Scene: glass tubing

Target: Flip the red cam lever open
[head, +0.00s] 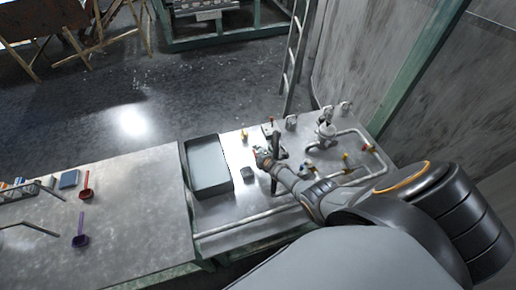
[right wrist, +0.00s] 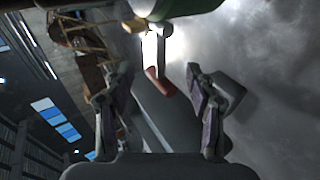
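In the right wrist view, a short red lever (right wrist: 160,82) shows beyond and between the fingers of my right gripper (right wrist: 160,72). A pale bar adjoins its upper end. The fingers stand wide apart, with nothing clearly held between them. Whether they touch the lever cannot be told. In the head view my right gripper (head: 264,156) is over the metal bench, right of the grey tray. A small red spot beside it may be the lever, but it is too small to be sure. My left gripper is in neither view.
The grey tray (head: 208,167) lies left of my right gripper, with a small dark block (head: 247,174) between them. Pipework with a round valve body (head: 326,133) stands to the right. Red and purple scoops (head: 80,241) lie on the left table (head: 135,215).

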